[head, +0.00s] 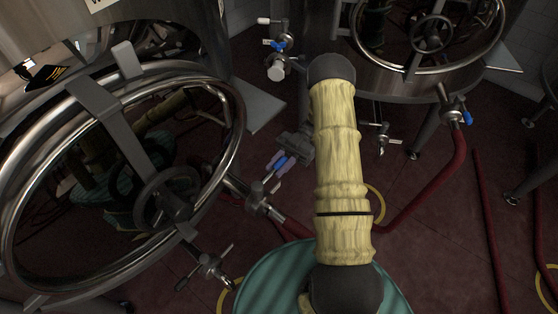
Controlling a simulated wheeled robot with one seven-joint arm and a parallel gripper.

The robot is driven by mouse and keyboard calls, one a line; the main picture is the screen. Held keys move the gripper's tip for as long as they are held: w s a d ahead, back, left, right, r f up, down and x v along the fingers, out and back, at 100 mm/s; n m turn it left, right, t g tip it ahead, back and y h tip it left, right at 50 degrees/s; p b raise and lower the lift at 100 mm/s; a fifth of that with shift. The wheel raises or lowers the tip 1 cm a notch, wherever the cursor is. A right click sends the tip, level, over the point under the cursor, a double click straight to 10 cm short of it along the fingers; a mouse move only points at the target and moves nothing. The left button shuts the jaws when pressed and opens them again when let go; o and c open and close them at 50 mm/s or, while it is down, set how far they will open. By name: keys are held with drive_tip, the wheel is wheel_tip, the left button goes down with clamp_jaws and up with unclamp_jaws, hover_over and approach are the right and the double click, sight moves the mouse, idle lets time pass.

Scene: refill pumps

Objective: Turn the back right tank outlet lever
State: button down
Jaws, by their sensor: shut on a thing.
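My gripper (279,163) is at the middle of the head view, its purple-grey fingers shut on a blue outlet lever (281,161). This lever is just above a metal outlet valve (261,196) at the right side of the large steel tank on the left (215,100). The fingers hide part of the lever, and its exact angle is hard to tell. Another steel tank (400,82) stands at the back right. Its outlet valve (452,113) has a blue lever (468,118) at its right side, away from my gripper.
A red hose (440,180) runs across the dark red floor from the back right valve. Another valve with a blue lever (278,44) is at the top middle. A small tap (382,137) sits behind my arm. The left tank's round door (240,125) is close to my gripper.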

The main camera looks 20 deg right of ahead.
drive_tip(key=shift+w+a+r, duration=0.1)
drive_tip(key=shift+r, duration=0.05)
drive_tip(key=c, duration=1.3)
unclamp_jaws()
drive_tip(key=shift+o, duration=0.2)
